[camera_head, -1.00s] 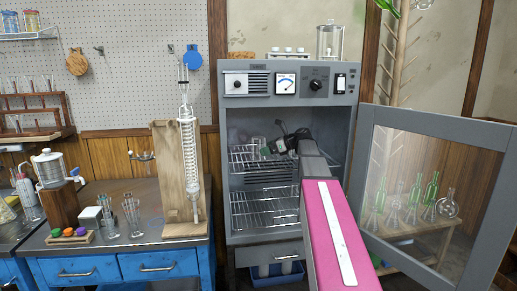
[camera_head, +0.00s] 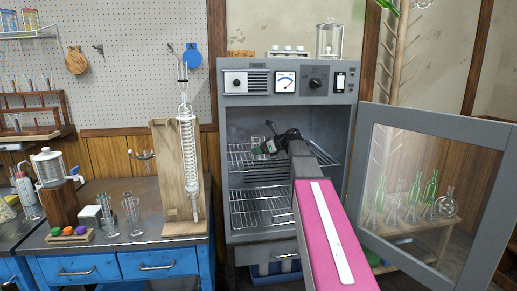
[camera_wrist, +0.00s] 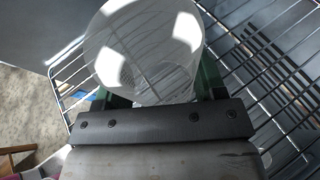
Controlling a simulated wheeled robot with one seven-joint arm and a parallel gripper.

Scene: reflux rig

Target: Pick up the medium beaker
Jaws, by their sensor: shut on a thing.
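The medium beaker is a clear glass vessel. In the wrist view the beaker (camera_wrist: 145,45) sits between the green fingers of my gripper (camera_wrist: 158,88), which is shut on it. In the head view my gripper (camera_head: 259,148) is inside the open grey oven (camera_head: 230,200), over the upper wire rack (camera_head: 240,163). The beaker is hard to make out there, hidden around the gripper. I cannot tell whether the beaker still touches the rack.
The oven's glass door (camera_head: 437,127) stands open to the right of my arm. A lower wire rack (camera_head: 262,205) is empty. A workbench (camera_head: 120,245) with glassware and a wooden condenser stand (camera_head: 170,180) is to the left.

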